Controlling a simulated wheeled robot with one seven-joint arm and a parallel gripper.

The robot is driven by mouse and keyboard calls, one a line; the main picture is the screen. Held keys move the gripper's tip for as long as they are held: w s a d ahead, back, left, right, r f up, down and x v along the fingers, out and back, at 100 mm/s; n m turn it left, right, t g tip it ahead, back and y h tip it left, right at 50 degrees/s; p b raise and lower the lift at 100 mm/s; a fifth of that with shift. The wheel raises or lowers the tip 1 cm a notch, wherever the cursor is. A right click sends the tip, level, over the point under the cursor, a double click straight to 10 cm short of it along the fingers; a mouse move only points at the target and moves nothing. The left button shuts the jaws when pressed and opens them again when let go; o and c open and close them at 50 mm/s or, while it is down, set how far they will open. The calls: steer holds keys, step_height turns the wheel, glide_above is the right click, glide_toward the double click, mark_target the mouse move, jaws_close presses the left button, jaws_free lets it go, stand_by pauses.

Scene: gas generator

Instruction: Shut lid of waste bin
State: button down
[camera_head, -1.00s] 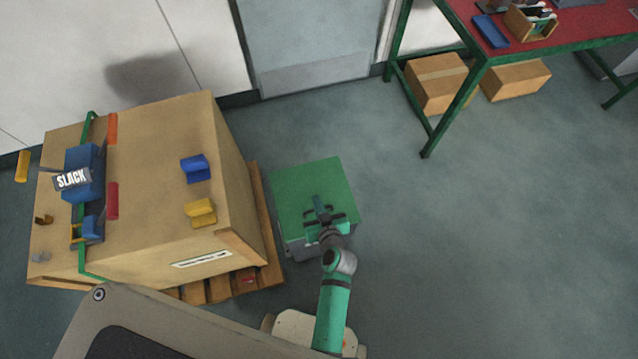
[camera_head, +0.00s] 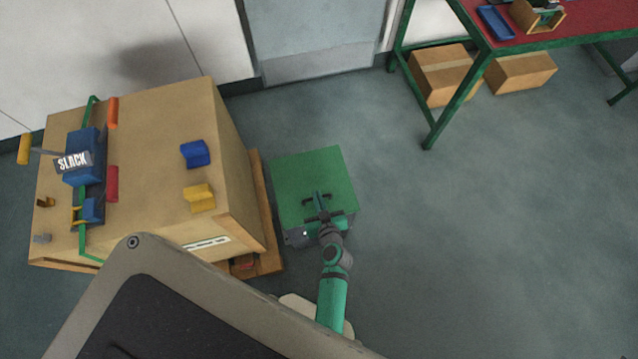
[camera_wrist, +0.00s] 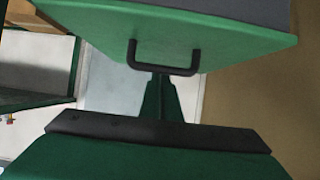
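The waste bin is a low grey box (camera_head: 300,237) with a broad green lid (camera_head: 305,172), on the floor right of the large crate. The lid spreads above the body; I cannot tell how far open it is. In the wrist view, the green lid (camera_wrist: 235,45) fills the top, with a black U-shaped handle (camera_wrist: 165,68) on its edge. My gripper (camera_head: 319,196) is over the near part of the lid, by the handle. In the wrist view, the gripper's fingers (camera_wrist: 160,82) form one narrow green shape, shut, with tips beside the handle bar. Contact is not clear.
A large tan crate (camera_head: 150,130) on a pallet (camera_head: 265,200) stands close on the left. A green-framed table (camera_head: 462,100) with cardboard boxes (camera_head: 440,72) underneath is at the upper right. A grey door (camera_head: 320,40) is behind. The floor right of the bin is clear.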

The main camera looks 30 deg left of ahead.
steer(key=shift+g, duration=0.3)
steer(key=f, duration=0.1)
steer(key=s+d+f, duration=0.1)
steer(key=s+f, duration=0.1)
steer(key=shift+s+d+f, duration=0.15)
steer(key=shift+d, duration=0.1)
step_height(320, 180, up, 7)
steer(key=w, duration=0.1)
steer(key=s+d+f, duration=0.4)
steer(key=s+f, duration=0.1)
steer(key=shift+s+d, duration=0.35)
steer(key=shift+s, duration=0.05)
